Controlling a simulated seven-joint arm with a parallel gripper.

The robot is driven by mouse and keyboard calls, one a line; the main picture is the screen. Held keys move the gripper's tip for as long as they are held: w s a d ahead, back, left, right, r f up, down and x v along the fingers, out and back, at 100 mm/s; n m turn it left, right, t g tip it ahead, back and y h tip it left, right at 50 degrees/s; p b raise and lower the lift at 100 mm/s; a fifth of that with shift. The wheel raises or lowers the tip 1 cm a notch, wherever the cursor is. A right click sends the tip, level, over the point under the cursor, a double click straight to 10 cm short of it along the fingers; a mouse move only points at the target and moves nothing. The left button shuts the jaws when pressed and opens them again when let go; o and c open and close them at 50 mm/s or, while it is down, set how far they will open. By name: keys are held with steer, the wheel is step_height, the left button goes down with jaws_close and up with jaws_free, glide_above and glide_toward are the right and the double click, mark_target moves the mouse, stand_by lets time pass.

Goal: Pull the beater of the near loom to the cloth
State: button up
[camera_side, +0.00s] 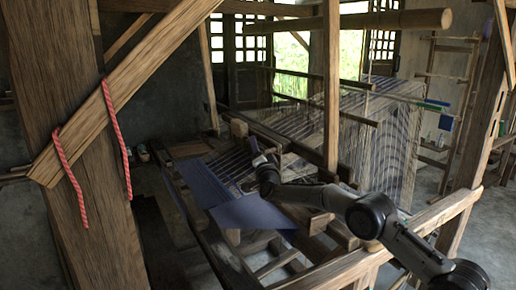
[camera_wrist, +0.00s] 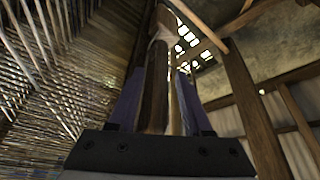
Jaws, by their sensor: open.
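The near loom carries dark blue cloth (camera_side: 205,185), with pale warp threads running back from it. A wooden bar, which looks like the beater (camera_side: 275,133), crosses above the warp behind the cloth. My arm hides part of the loom's right side.
A thick post (camera_side: 60,130) with a diagonal brace and red rope (camera_side: 117,135) stands at the left front. An upright post (camera_side: 330,90) rises behind my arm. A wooden rail (camera_side: 400,225) crosses below my arm. Dense threads (camera_wrist: 50,60) fill the wrist view's left.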

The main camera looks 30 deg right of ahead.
steer(key=shift+c, duration=0.3)
jaws_close()
stand_by(1.0)
